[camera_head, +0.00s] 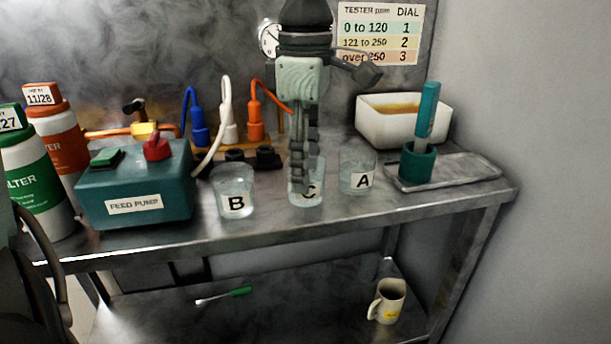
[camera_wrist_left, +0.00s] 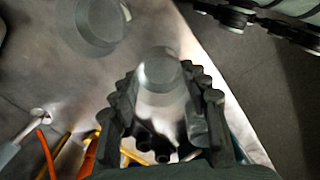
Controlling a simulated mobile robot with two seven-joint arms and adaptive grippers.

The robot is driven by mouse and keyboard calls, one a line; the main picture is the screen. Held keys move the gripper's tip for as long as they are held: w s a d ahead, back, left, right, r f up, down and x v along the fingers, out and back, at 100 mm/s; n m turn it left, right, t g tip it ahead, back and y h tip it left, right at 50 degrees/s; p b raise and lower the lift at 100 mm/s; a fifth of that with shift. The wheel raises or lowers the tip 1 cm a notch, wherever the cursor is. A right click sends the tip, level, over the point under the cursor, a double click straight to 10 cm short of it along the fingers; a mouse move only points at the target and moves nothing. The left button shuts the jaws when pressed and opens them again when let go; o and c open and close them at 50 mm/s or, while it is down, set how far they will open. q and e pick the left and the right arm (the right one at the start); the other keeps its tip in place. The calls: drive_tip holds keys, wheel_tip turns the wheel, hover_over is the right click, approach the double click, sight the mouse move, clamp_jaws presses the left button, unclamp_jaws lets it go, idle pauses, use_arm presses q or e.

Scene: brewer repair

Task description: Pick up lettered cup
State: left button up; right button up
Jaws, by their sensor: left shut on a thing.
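Three clear cups stand in a row on the metal bench. Cup B (camera_head: 234,190) is at the left and cup A (camera_head: 357,171) at the right. Cup C (camera_head: 316,195) is between them, partly hidden behind my left gripper (camera_head: 301,185), which comes down from above. My left gripper is shut on cup C. In the left wrist view the clear cup (camera_wrist_left: 160,75) sits between the two dark fingers (camera_wrist_left: 165,115). I cannot tell whether its base touches the bench. My right gripper is not in view.
A teal feed pump box (camera_head: 135,187) and filter bottles (camera_head: 38,175) stand left. A white tub (camera_head: 385,127), a teal holder with a tester (camera_head: 418,163) and a metal tray (camera_head: 465,168) are right.

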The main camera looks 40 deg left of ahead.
use_arm(q)
drive_tip(key=shift+r, duration=0.2)
drive_tip(key=shift+r, duration=0.75)
drive_tip(key=shift+s+r, duration=0.25)
drive_tip(key=shift+r, duration=1)
drive_tip(key=s+r, duration=0.1)
drive_tip(key=s, duration=0.1)
drive_tip(key=s+a+r, duration=0.1)
drive_tip(key=s+r, duration=0.1)
drive_tip(key=s, duration=0.1)
drive_tip(key=s+r, duration=0.2)
drive_tip(key=s, duration=0.1)
drive_tip(key=shift+s+a+b, duration=0.1)
drive_tip(key=shift+a+b, duration=0.15)
drive_tip(key=shift+b, duration=0.05)
drive_tip(key=shift+c, duration=0.2)
drive_tip(key=shift+s+a+r, duration=0.1)
drive_tip(key=shift+s+r, duration=0.3)
drive_tip(key=shift+s, duration=0.3)
drive_tip(key=shift+s+a+r, duration=0.1)
drive_tip(key=shift+s+r, duration=0.25)
drive_tip(key=shift+s, duration=0.3)
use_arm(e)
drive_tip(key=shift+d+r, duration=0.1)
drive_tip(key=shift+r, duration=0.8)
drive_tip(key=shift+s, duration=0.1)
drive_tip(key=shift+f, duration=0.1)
